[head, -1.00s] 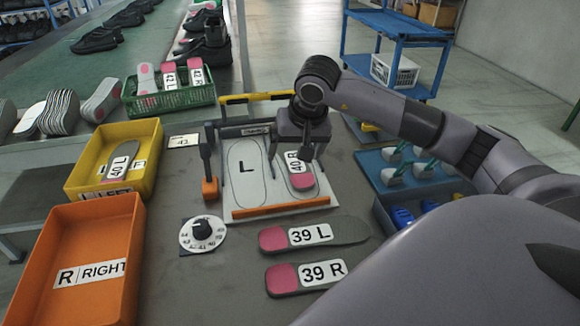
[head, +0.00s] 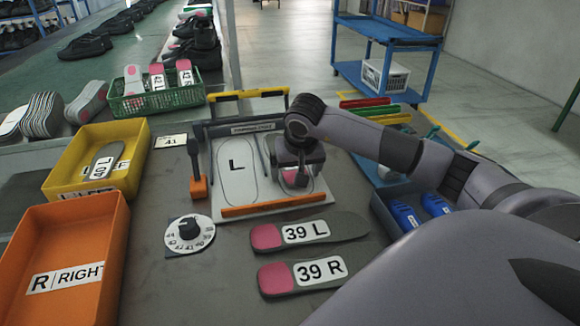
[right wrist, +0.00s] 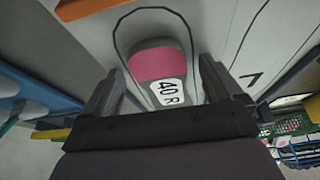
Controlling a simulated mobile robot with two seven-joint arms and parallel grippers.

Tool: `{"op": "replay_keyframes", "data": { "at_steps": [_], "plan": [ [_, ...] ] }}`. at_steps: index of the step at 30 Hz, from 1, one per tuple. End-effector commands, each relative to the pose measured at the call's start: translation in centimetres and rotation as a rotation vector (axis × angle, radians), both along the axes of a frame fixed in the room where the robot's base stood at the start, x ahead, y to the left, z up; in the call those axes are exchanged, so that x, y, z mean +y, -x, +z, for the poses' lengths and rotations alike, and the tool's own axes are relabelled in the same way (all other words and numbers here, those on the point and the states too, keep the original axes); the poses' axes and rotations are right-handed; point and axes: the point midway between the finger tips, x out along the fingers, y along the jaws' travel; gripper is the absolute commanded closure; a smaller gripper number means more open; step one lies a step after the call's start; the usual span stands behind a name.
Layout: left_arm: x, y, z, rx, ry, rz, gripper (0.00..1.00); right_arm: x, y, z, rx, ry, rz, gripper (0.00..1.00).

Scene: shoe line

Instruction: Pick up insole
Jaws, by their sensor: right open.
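The insole marked 40 R, grey with a pink heel, lies in the right outline of the white board (head: 237,198). In the head view my right gripper (head: 296,180) covers most of it. In the right wrist view the insole's label and pink heel (right wrist: 158,65) show between the two fingers of my right gripper (right wrist: 160,80), which is open with one finger on each side. I cannot tell whether the fingers touch it. The board's left outline, marked L (head: 238,167), is empty. My left gripper is not in view.
Insoles 39 L (head: 305,232) and 39 R (head: 308,272) lie in front of the board. A dial (head: 189,234), a yellow bin (head: 62,170) holding an insole and an orange RIGHT bin (head: 117,250) stand left. A blue tray (head: 385,212) is at right.

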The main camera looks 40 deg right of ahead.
Motion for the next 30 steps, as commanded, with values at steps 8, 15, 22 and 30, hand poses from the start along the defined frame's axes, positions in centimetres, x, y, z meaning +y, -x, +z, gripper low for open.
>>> {"op": "replay_keyframes", "data": {
  "at_steps": [8, 15, 22, 30],
  "plan": [
    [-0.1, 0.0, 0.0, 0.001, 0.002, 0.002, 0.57, 0.0, 0.0, 0.0, 0.000, 0.000, 0.000, 0.36],
    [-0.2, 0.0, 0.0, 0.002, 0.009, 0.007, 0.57, 0.0, 0.0, 0.0, 0.000, 0.000, 0.000, 0.67],
    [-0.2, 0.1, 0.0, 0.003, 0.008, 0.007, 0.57, 0.0, 0.0, 0.4, -0.001, 0.001, 0.000, 0.67],
    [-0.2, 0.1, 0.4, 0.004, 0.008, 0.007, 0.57, -0.1, -0.1, 3.7, -0.005, 0.002, -0.001, 0.67]
  ]
}}
